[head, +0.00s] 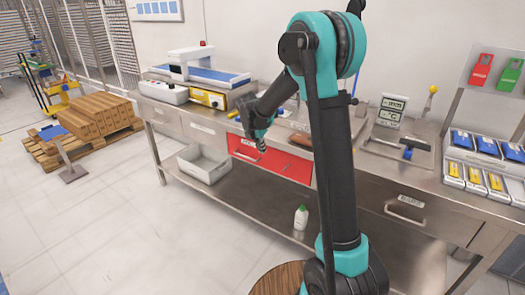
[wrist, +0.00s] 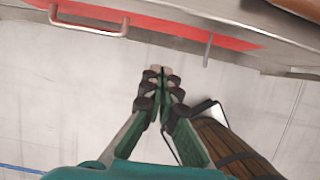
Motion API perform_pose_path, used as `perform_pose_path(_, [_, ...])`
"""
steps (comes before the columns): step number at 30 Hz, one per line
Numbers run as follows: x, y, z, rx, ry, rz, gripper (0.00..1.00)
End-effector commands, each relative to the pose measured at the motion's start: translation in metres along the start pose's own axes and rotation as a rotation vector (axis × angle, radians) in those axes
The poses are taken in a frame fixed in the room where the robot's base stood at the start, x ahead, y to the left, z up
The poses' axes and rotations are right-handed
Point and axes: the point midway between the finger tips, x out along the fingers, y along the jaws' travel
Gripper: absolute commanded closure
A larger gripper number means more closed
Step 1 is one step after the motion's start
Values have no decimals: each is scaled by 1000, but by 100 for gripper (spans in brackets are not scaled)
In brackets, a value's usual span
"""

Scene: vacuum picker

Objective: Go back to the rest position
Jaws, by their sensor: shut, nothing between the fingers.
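My gripper (head: 263,146) hangs in front of the steel workbench, near the red drawer (head: 285,164). It is shut with nothing held. In the wrist view my gripper (wrist: 162,70) points toward the bench edge, its fingertips together over the pale floor. The red drawer front (wrist: 180,30) and its handle (wrist: 88,25) lie just beyond the fingertips in that view. My arm rises in the right middle of the head view, bent at the elbow, and hides part of the bench.
The bench carries a conveyor machine (head: 205,75), a scale (head: 391,112) and blue-and-white bins (head: 475,145). A grey crate (head: 204,163) and a white bottle (head: 301,217) stand on the lower shelf. A pallet of cartons (head: 97,115) is at left. The front-left floor is clear.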

Motion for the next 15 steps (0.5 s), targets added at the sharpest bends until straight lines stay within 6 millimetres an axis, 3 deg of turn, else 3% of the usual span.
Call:
perform_pose_path(5, [-11, -28, -5, 168, 14, 12, 100])
perform_pose_path(10, [-25, -91, -23, 591, 51, 34, 100])
perform_pose_path(15, [-36, -156, -54, 1067, 103, 48, 100])
